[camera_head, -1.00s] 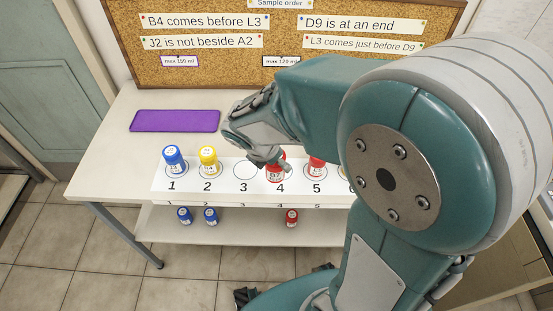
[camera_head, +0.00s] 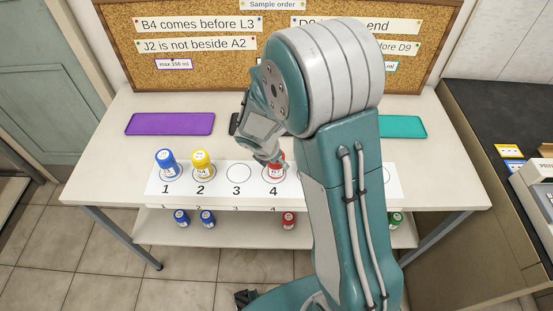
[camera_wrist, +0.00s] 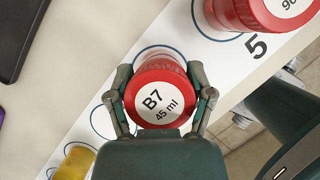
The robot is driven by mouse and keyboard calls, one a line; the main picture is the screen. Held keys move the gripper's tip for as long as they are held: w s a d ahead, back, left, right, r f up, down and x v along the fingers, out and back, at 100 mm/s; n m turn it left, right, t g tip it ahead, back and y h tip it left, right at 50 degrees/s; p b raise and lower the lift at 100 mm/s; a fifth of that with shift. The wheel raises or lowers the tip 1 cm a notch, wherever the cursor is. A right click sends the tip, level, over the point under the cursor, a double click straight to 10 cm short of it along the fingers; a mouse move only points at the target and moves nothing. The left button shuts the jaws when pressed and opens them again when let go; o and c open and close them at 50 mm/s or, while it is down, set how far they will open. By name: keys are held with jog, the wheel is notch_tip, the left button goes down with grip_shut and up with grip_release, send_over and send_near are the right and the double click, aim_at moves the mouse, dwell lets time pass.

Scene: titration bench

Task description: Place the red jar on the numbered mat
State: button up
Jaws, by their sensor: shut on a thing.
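A red jar marked B7 45 ml (camera_wrist: 158,100) stands upright at spot 4 of the white numbered mat (camera_head: 218,187); it also shows in the head view (camera_head: 275,172). My gripper (camera_wrist: 160,82) is shut around the jar, one finger on each side. In the head view my gripper (camera_head: 266,158) reaches down to it from behind. A second red jar (camera_wrist: 255,12) stands by number 5 in the wrist view; my arm hides it in the head view. A blue jar (camera_head: 167,167) stands on spot 1 and a yellow jar (camera_head: 201,166) on spot 2. Spot 3 is empty.
A purple tray (camera_head: 170,124) and a teal tray (camera_head: 403,127) lie behind the mat, with a dark tray (camera_head: 234,124) partly hidden between. Small blue, red and green jars stand on the lower shelf (camera_head: 255,228). A cork board with notes (camera_head: 195,25) stands behind.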

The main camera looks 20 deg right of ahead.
jog(key=shift+a, duration=0.3)
jog(key=o, duration=1.1)
jog(key=shift+a, duration=0.35)
jog(key=shift+d, duration=0.4)
jog(key=shift+r, duration=0.15)
jog(key=v, duration=1.1)
jog(key=shift+s+d+r+m+t+y, duration=0.65)
jog(key=shift+s+r+m, duration=1.75)
jog(key=shift+s+m, duration=1.15)
jog(key=shift+s+d+r+m+t+y, duration=0.45)
jog(key=shift+s+r+m+y, duration=0.3)
jog(key=shift+s+r+m, duration=2.7)
jog(key=shift+s+d+r+m+t+y, duration=0.55)
jog(key=shift+s+r+m, duration=0.8)
jog(key=shift+s+m, duration=2.3)
